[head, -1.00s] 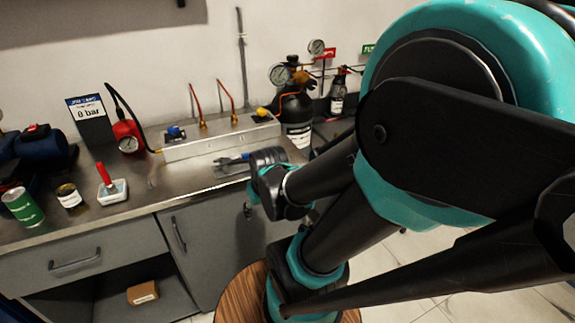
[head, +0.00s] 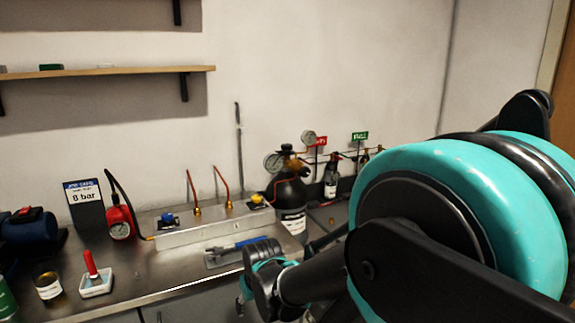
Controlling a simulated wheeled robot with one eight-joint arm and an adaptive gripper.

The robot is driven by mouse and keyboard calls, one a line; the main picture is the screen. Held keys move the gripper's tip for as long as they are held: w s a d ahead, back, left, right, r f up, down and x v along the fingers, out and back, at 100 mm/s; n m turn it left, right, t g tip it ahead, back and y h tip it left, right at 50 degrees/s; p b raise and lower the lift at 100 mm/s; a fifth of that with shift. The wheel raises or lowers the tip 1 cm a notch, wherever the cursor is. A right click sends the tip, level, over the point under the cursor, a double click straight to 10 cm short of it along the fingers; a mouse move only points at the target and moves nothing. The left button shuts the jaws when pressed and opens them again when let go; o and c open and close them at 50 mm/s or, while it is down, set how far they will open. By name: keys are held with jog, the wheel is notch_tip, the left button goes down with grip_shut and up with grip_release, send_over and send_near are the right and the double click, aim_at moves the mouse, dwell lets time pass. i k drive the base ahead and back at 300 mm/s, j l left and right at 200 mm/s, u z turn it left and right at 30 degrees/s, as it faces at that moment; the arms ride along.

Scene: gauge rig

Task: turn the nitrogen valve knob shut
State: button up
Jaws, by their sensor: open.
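A grey manifold block (head: 200,236) stands on the bench with a blue knob (head: 167,218) at its left and a yellow knob (head: 257,200) at its right. A black gas cylinder (head: 290,193) with a brass fitting and round gauges stands behind its right end. Lettering at the knobs is too small to read, so I cannot tell which is nitrogen. My gripper (head: 243,294) is low at the bench's front edge, below and in front of the manifold, apart from the knobs. It is open; its fingers are small and partly hidden by my wrist.
A blue-handled tool (head: 232,247) lies before the manifold. A red-handled item (head: 94,278), cans and a blue machine (head: 30,230) crowd the left. A shelf (head: 110,71) hangs above.

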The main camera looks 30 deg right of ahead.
aim_at(286, 147)
jog(key=z, duration=0.7)
jog(key=i+l+u, duration=0.15)
jog(key=l, duration=0.3)
